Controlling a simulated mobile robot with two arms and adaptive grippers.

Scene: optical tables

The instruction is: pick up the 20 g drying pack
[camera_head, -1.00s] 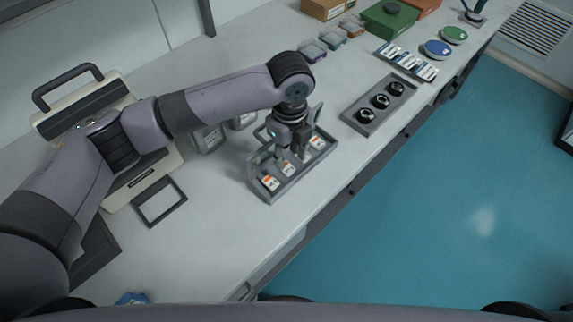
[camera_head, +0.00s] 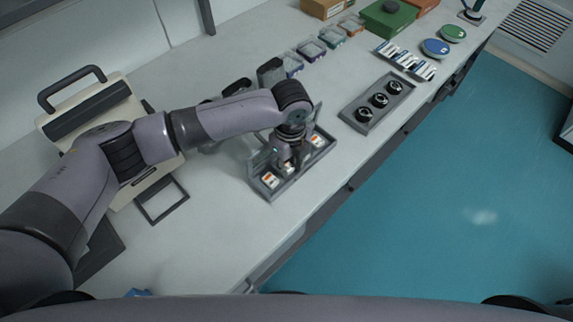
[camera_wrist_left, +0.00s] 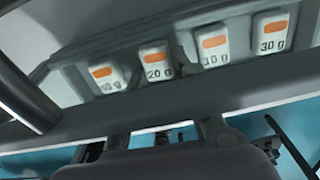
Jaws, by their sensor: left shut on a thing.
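A grey tray (camera_head: 262,190) on the bench holds a row of white packs with orange labels. In the left wrist view the 20 g drying pack (camera_wrist_left: 155,62) stands second from the left, with the 10 g pack (camera_wrist_left: 213,46) to its right and the 30 g pack (camera_wrist_left: 270,33) at the right end. A pack with a partly unreadable label (camera_wrist_left: 107,74) is at the left end. My left gripper (camera_head: 288,167) is down in the tray, shut on the 20 g pack, which still sits in the row. The fingertip contact is mostly hidden. My right gripper is out of view.
A grey holder (camera_head: 353,122) with three black round parts stands right of the tray. Behind are small clear boxes (camera_head: 311,50) and a green box (camera_head: 390,18). A beige case (camera_head: 95,112) and a dark square frame (camera_head: 162,200) lie left. The bench's front edge is close.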

